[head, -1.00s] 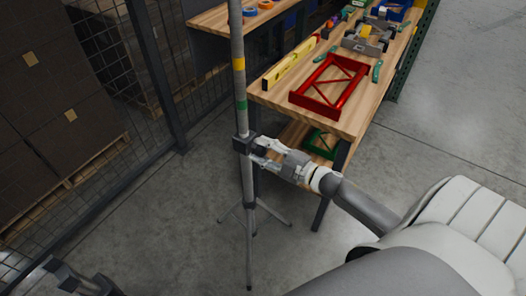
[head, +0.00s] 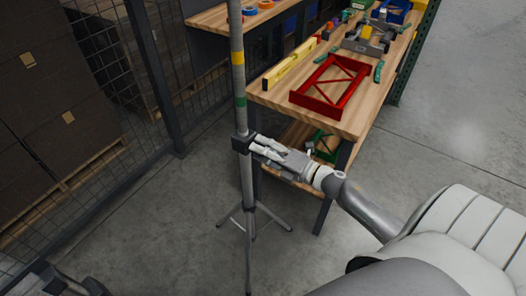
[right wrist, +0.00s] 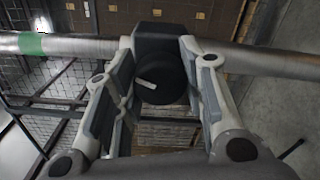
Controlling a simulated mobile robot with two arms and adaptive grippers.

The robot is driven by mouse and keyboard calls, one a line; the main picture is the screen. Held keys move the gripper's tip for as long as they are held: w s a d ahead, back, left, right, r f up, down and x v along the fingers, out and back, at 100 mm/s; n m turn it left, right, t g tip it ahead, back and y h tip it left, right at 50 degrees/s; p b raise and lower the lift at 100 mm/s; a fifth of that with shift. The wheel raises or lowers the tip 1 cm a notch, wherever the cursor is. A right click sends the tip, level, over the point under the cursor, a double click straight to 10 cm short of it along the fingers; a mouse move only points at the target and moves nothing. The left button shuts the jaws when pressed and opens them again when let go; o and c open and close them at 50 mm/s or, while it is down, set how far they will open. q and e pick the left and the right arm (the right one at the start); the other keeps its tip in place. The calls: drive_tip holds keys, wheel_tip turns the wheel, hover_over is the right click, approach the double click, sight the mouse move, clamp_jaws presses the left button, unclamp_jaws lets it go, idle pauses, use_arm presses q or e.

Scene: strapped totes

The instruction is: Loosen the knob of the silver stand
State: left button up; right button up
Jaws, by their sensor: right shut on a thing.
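The silver stand (head: 248,185) is an upright grey pole on tripod legs, with a yellow and a green band higher up. A black clamp collar (head: 243,142) sits around the pole. In the right wrist view the round black knob (right wrist: 161,78) with a pale mark, tilted, faces the camera. My right gripper (head: 262,148) reaches the collar from the right; its fingers (right wrist: 160,75) are on either side of the knob, shut on it. Of my left arm, only a dark part (head: 62,282) shows at the lower left corner, and whether its gripper is open is unclear.
A wooden workbench (head: 345,115) stands right of the pole, carrying a red frame (head: 332,88), a yellow level (head: 290,64) and tools. A green item (head: 327,146) lies on its lower shelf. A mesh fence (head: 165,75) and stacked boxes (head: 45,120) are at left.

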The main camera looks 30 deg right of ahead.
drive_tip(key=shift+n, duration=0.4)
drive_tip(key=shift+f, duration=0.1)
drive_tip(key=o, duration=1)
drive_tip(key=v, duration=1.2)
